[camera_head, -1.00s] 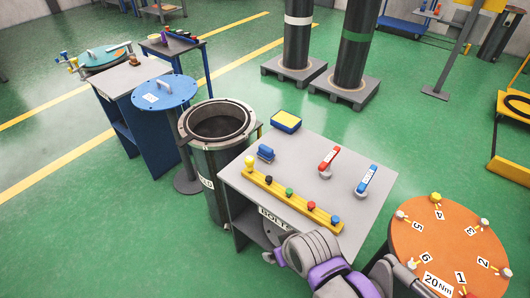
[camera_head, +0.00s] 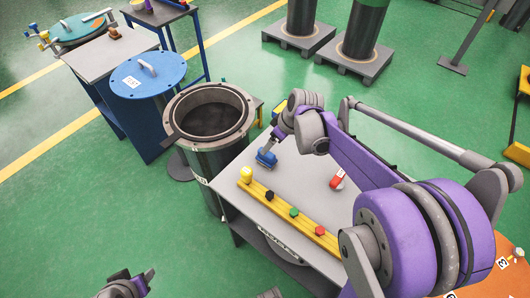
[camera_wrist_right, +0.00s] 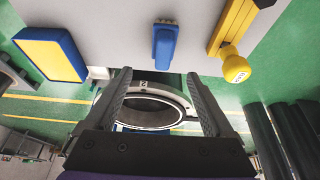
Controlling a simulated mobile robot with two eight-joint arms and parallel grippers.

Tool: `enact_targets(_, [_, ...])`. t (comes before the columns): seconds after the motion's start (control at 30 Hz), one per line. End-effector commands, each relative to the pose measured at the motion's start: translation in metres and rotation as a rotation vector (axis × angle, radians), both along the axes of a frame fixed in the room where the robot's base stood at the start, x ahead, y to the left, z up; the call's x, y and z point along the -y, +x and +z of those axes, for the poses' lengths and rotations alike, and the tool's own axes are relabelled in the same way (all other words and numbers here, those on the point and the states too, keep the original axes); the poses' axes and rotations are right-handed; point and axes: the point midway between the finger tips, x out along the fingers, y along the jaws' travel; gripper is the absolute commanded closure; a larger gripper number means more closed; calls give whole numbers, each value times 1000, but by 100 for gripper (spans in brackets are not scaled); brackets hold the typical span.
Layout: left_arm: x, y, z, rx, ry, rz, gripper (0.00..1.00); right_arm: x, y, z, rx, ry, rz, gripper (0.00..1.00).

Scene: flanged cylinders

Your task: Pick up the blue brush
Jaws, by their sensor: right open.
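The blue brush (camera_head: 266,158) lies on the grey table top near its left far edge. It also shows in the right wrist view (camera_wrist_right: 164,43), beyond and roughly between my fingertips, with a gap to them. My right gripper (camera_wrist_right: 160,85) is open and empty, its two dark fingers pointing towards the brush. In the head view my right gripper (camera_head: 275,135) is just behind the brush, partly hidden by its own wrist. My left gripper (camera_head: 138,284) shows only in part at the bottom edge, away from the table.
A yellow rail (camera_head: 285,216) with coloured knobs runs along the table's near edge. A red-handled tool (camera_head: 338,180) lies right of the brush. A yellow-and-blue block (camera_wrist_right: 50,54) sits on the other side. An open drum (camera_head: 212,120) stands left of the table.

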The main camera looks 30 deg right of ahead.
Motion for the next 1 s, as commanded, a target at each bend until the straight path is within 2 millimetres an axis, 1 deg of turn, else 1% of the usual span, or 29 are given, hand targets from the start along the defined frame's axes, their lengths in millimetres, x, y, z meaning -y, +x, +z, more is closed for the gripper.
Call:
enact_targets(0.03, [0,-1,-2,-1,0,0,50,-2,3,-10,-1,0,1,12])
enact_targets(0.1, [0,-1,-4,-2,0,0,50,-3,7,-20,-1,-1,1,12])
enact_targets(0.2, [0,-1,-5,-2,0,0,50,-5,11,-32,0,0,1,12])
enact_targets(0.37, [0,-1,-5,-2,0,0,50,-7,13,-42,0,-1,-1,12])
enact_targets(0.47, [0,-1,-6,-3,0,0,50,-8,13,-54,0,-1,-1,12])
enact_targets(0.6, [0,-2,-7,-3,0,0,50,-10,15,-77,0,-1,0,12])
enact_targets(0.7, [0,-2,-8,-4,0,0,50,-12,20,-86,0,-1,0,12])
enact_targets(0.8, [0,-2,-8,-4,0,0,50,-13,21,-90,0,-1,-1,12])
enact_targets(1.0, [0,-2,-8,-4,0,0,50,-13,21,-90,0,-1,-1,12])
